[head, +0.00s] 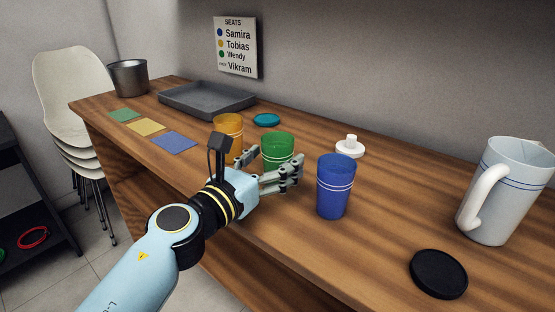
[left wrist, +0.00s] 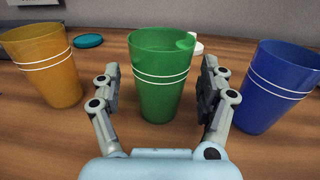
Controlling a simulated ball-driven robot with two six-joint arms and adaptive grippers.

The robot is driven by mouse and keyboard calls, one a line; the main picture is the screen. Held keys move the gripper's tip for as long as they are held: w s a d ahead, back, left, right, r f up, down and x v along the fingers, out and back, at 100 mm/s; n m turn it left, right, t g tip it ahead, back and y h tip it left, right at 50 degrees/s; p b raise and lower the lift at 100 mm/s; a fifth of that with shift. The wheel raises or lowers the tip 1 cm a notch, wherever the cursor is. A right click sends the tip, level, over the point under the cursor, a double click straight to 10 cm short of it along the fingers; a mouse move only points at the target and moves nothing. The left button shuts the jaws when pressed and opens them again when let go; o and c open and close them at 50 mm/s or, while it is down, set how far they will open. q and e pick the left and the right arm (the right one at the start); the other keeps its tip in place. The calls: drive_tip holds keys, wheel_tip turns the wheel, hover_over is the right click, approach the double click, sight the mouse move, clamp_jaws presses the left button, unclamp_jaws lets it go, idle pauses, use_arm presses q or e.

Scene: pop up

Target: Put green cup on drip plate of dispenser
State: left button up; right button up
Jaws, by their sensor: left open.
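The green cup (head: 279,146) stands upright on the wooden counter between an orange cup and a blue cup. It has two white bands and also shows in the left wrist view (left wrist: 160,90). My left gripper (head: 273,170) is open at the near side of the green cup. In the left wrist view its two fingers (left wrist: 160,95) stand on either side of the cup, with gaps visible between fingers and cup. Part of the cup's lower body is hidden by the gripper in the head view. No dispenser or drip plate shows in either view. My right gripper is not in view.
The orange cup (head: 228,127) stands close left and the blue cup (head: 335,187) close right. A white jug (head: 503,195), black lid (head: 438,273), white lid (head: 350,148), teal lid (head: 266,120), grey tray (head: 200,106) and metal pot (head: 128,78) are also on the counter (head: 385,215).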

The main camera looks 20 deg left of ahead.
use_arm(q)
drive_tip(key=shift+x, duration=0.95)
drive_tip(key=shift+c, duration=0.4)
drive_tip(key=c, duration=1.2)
